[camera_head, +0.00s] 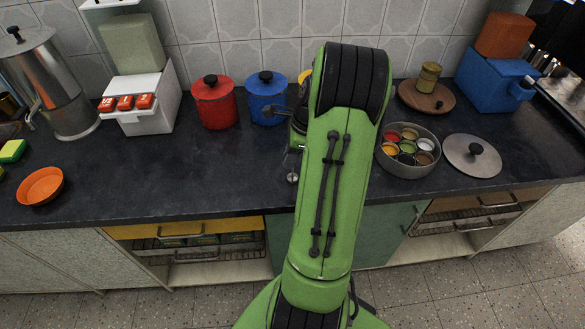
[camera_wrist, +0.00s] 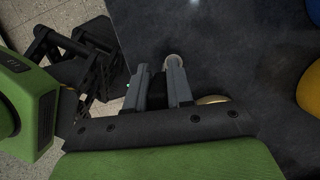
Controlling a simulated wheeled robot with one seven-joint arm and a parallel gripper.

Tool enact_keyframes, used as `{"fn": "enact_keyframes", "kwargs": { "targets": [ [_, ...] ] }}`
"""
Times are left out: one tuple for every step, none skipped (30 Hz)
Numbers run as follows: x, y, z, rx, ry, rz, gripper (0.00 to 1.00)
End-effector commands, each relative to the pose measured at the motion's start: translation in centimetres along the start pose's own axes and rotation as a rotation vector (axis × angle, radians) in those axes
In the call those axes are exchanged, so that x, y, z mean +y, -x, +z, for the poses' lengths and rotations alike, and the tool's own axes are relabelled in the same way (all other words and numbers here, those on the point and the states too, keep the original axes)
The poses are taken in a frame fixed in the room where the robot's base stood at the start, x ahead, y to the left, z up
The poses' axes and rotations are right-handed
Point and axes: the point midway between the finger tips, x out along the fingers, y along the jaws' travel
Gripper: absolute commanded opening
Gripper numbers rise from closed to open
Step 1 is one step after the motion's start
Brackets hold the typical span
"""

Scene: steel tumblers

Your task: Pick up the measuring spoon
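The measuring spoon is a small metal piece with a round bowl (camera_head: 292,178) on the dark counter, just left of my arm in the head view. In the head view my arm hides most of the gripper.
Red (camera_head: 214,103) and blue (camera_head: 266,97) canisters stand behind, with a yellow one (camera_wrist: 311,88) beside them. A spice tin (camera_head: 407,151) and a steel lid (camera_head: 472,156) are right of my arm. An orange bowl (camera_head: 40,186) is far left. The front counter left of the spoon is clear.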

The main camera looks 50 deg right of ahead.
Motion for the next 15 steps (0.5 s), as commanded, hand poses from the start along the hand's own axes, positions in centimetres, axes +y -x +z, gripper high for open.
{"fn": "enact_keyframes", "kwargs": {
  "targets": [
    [0.0,0.0,0.0,0.0,0.0,0.0,0.0],
    [0.0,0.0,0.0,0.0,0.0,0.0,0.0],
    [0.0,0.0,0.0,0.0,0.0,-0.001,0.0],
    [0.0,0.0,0.0,0.0,0.0,-0.001,0.0],
    [0.0,0.0,0.0,0.0,0.0,-0.001,0.0],
    [0.0,0.0,0.0,0.0,0.0,-0.001,0.0],
    [0.0,0.0,0.0,0.0,0.0,-0.001,0.0],
    [0.0,0.1,0.0,0.0,0.0,-0.001,0.0],
    [0.0,0.3,0.1,0.0,0.001,-0.001,0.0],
    [0.0,0.7,0.2,0.0,0.001,-0.002,0.0],
    [-0.1,1.1,0.3,0.001,0.001,-0.003,0.0],
    [-0.1,1.9,0.6,0.001,0.002,-0.005,0.0],
    [-0.1,2.7,0.8,0.001,0.001,-0.005,0.0],
    [-0.1,3.5,1.0,0.001,0.001,-0.006,0.0],
    [-0.1,4.6,1.4,0.001,0.002,-0.005,0.0]
  ]
}}
